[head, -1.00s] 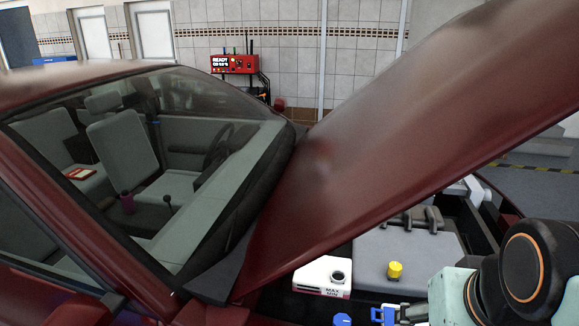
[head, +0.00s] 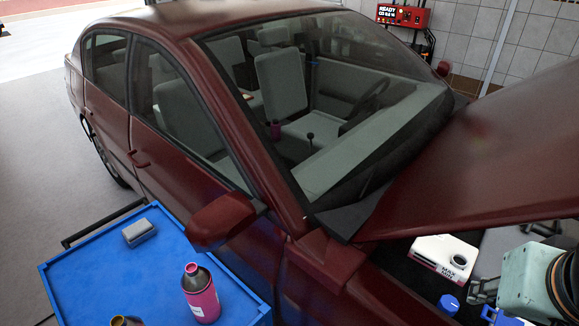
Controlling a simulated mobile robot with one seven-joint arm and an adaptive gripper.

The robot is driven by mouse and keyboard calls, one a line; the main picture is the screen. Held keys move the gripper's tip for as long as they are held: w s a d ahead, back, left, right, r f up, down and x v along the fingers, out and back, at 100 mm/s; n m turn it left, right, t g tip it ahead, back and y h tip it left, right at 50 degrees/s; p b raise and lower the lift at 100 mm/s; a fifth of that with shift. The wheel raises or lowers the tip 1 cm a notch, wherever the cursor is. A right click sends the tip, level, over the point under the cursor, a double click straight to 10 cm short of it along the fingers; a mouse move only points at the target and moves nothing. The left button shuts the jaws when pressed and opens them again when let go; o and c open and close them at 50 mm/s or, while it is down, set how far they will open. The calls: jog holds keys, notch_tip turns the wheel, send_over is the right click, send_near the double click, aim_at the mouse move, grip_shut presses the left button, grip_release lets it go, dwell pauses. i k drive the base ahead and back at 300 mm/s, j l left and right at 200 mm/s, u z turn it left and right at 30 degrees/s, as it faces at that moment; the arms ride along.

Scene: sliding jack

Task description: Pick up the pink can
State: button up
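A grey block (head: 140,232) and a second container (head: 126,321), cut off at the bottom, are on the cart. The red car's mirror (head: 222,220) overhangs the cart's right side. The raised hood (head: 490,170) and white reservoir (head: 440,255) are near my arm.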

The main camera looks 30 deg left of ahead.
aim_at(197, 285)
jog(key=l+u, duration=0.1)
jog(key=u, duration=2.05)
jog(key=z, duration=2.15)
jog(key=u, duration=2.2)
